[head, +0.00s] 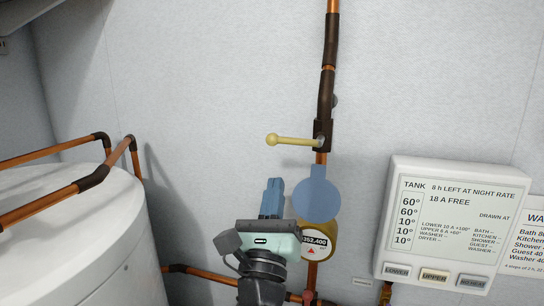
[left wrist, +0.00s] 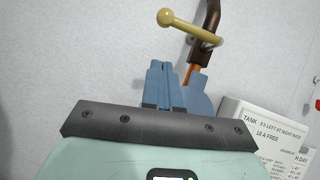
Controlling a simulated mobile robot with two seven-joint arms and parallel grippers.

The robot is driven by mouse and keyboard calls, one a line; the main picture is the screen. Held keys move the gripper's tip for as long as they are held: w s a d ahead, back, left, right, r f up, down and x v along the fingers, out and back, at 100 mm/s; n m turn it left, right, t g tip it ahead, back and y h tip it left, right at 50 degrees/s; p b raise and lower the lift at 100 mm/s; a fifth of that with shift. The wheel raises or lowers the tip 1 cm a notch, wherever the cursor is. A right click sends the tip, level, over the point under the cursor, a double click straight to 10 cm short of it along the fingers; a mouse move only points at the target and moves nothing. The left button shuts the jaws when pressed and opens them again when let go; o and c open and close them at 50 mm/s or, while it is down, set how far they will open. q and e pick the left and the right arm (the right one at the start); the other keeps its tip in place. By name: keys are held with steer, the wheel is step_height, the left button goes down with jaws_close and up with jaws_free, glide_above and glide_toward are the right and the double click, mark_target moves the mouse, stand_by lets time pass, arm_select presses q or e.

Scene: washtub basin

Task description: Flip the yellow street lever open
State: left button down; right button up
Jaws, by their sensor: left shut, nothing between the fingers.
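The yellow lever (head: 290,140) sticks out sideways to the left from a dark valve body (head: 322,136) on the vertical copper pipe, with a round knob at its free end. It also shows in the left wrist view (left wrist: 186,27), above and beyond the fingers. My left gripper (head: 272,186) is below the lever and a little left of the pipe, fingers pointing up. Its blue fingers (left wrist: 166,86) are together with nothing between them. They are apart from the lever. My right gripper is not in view.
A tank control panel (head: 445,225) is on the wall at right. A white tank (head: 75,245) with copper pipes stands at left. The wall left of the lever is clear.

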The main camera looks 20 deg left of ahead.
mark_target(295, 140)
arm_select(q)
steer(key=r, duration=0.1)
steer(key=w+r+p, duration=0.1)
steer(key=r, duration=0.1)
steer(key=w+a+r, duration=0.1)
steer(key=shift+r+p, duration=0.3)
steer(key=shift+p, duration=0.05)
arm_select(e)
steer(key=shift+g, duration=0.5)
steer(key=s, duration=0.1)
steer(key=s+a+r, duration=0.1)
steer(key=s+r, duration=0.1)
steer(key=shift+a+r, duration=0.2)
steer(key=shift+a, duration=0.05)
arm_select(q)
steer(key=shift+s, duration=0.1)
